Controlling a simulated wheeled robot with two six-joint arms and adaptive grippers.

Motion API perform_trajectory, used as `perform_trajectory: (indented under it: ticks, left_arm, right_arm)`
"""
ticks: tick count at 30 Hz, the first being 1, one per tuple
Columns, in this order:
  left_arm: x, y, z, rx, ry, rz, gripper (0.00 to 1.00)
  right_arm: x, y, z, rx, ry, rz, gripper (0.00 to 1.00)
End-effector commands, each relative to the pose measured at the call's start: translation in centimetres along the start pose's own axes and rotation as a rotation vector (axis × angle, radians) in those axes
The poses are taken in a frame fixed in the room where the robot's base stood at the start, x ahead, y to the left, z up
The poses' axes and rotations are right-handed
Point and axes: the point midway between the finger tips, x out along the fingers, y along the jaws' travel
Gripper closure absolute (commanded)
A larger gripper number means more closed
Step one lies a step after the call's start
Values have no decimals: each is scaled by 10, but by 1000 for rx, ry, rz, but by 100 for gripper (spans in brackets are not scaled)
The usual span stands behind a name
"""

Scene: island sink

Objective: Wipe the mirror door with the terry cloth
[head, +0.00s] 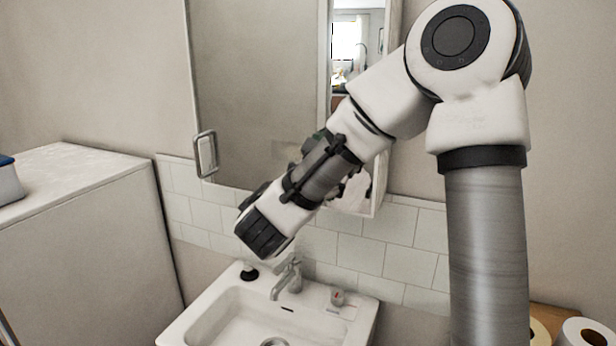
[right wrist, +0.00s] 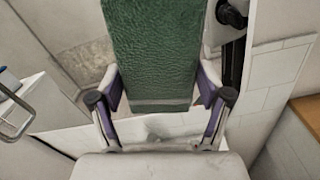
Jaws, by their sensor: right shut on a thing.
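The mirror door (head: 255,75) hangs on the wall above the sink, with a metal handle (head: 205,154) at its lower left. My right arm reaches across its lower right part from the right, and its gripper is mostly hidden behind the wrist in the head view. In the right wrist view my right gripper (right wrist: 161,103) is shut on the green terry cloth (right wrist: 155,45), one finger on each side. The cloth stands up flat before the mirror; whether it touches the glass I cannot tell. A blurred pale patch (head: 287,154) shows on the mirror beside my wrist. My left gripper is not in view.
A white sink (head: 210,312) with a tap (head: 288,277) stands below. A black stopper (head: 249,271) and a small grey item (head: 338,297) sit on its rim. A white cabinet (head: 80,240) is at left, paper rolls (head: 585,333) at lower right.

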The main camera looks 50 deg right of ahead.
Motion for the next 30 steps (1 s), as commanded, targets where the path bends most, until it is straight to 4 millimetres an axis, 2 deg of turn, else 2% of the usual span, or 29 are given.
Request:
perform_trajectory:
  ticks: [8,15,23,30]
  left_arm:
    - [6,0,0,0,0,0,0]
    - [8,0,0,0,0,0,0]
    - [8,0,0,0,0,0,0]
    - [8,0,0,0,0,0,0]
  right_arm:
    - [-2,5,-1,-2,-2,0,62]
    - [-2,30,-7,-1,-2,0,62]
    - [-2,43,-10,0,-1,0,62]
    - [0,67,-16,-1,-1,0,62]
